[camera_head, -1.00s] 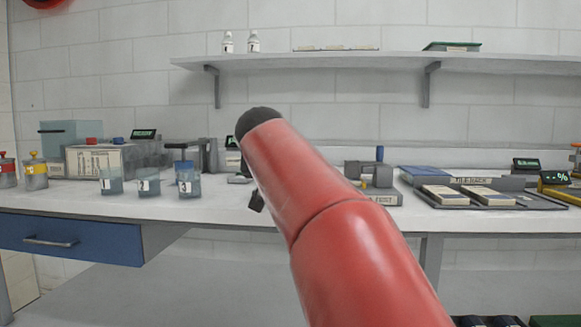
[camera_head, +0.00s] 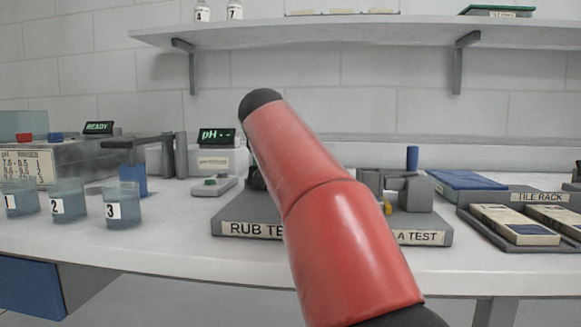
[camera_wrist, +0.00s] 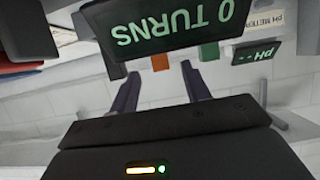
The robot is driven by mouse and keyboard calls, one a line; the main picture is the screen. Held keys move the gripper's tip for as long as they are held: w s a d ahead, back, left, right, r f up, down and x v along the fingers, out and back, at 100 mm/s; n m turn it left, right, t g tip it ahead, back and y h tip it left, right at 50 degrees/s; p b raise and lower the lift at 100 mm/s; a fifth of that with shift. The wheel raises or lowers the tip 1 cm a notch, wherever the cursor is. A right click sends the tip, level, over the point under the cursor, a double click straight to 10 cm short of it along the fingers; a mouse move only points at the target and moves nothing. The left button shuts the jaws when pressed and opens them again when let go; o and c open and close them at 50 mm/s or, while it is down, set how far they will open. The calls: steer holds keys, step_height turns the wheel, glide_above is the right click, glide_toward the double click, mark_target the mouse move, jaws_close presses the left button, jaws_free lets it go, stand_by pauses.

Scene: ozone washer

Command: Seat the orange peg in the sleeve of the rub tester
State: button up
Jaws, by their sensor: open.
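In the wrist view, which is upside down, my gripper (camera_wrist: 160,76) shows two dark fingers set apart with nothing between them. A small orange block (camera_wrist: 160,62), possibly the orange peg, shows beyond the fingertips, apart from them; its full shape is hidden. A dark display reading "0 TURNS" (camera_wrist: 165,22) is close to the gripper. In the head view, the rub tester's grey base (camera_head: 240,229), labelled "RUB TE", is partly behind my red arm. My arm hides most of the tester and my gripper there. I cannot make out the sleeve.
A green block (camera_wrist: 208,51) stands near the orange one. The pH meter (camera_head: 216,150) and three numbered beakers (camera_head: 122,208) stand left. A grey fixture (camera_head: 418,194) labelled "A TEST" and the tile rack (camera_head: 500,230) stand right. A wall shelf (camera_head: 330,30) runs above.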

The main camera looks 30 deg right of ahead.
steer(key=x, duration=0.4)
steer(key=p+x, duration=0.1)
steer(key=x, duration=0.3)
steer(key=shift+r, duration=0.25)
jaws_close()
